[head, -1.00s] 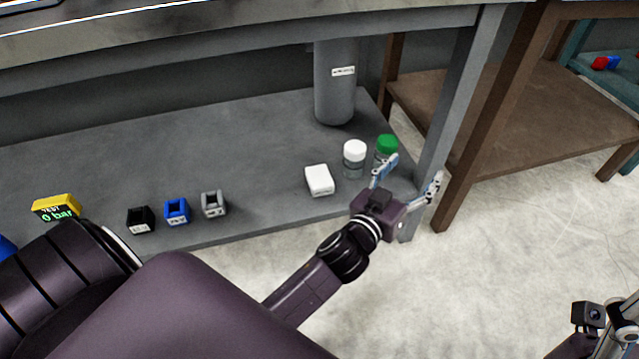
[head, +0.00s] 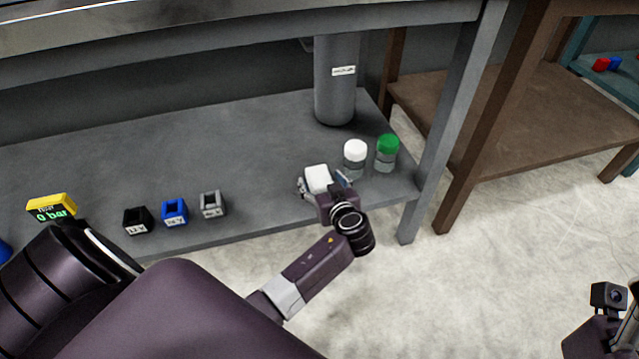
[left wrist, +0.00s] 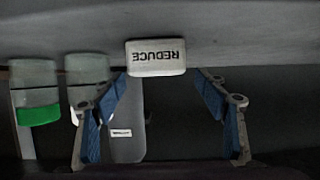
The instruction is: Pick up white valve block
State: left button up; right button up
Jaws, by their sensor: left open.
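The white valve block (head: 318,177) sits on the grey lower shelf near its front edge. In the left wrist view the block (left wrist: 156,58) shows a face marked REDUCE, upside down, and lies ahead between the two blue-padded fingers. My left gripper (head: 324,183) is open, with one finger to each side of the block in the head view. In the left wrist view gaps show between the fingers (left wrist: 162,85) and the block, most clearly on the right. Part of my right arm's end (head: 608,296) shows at the lower right edge; its fingers cannot be made out.
A white-capped jar (head: 355,158) and a green-capped jar (head: 387,152) stand close right of the block. A grey cylinder (head: 336,85) stands behind. Black (head: 138,220), blue (head: 175,212) and grey (head: 212,204) holders and a yellow gauge (head: 52,207) stand left. A table leg (head: 450,120) is right.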

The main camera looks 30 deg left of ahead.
aim_at(319, 175)
pick_arm(q)
jog(key=b+x, duration=0.1)
jog(key=x, duration=0.2)
jog(key=shift+w+f, duration=0.2)
jog(key=shift+w, duration=0.05)
grip_shut()
jog(key=shift+r, duration=0.15)
dwell(0.3)
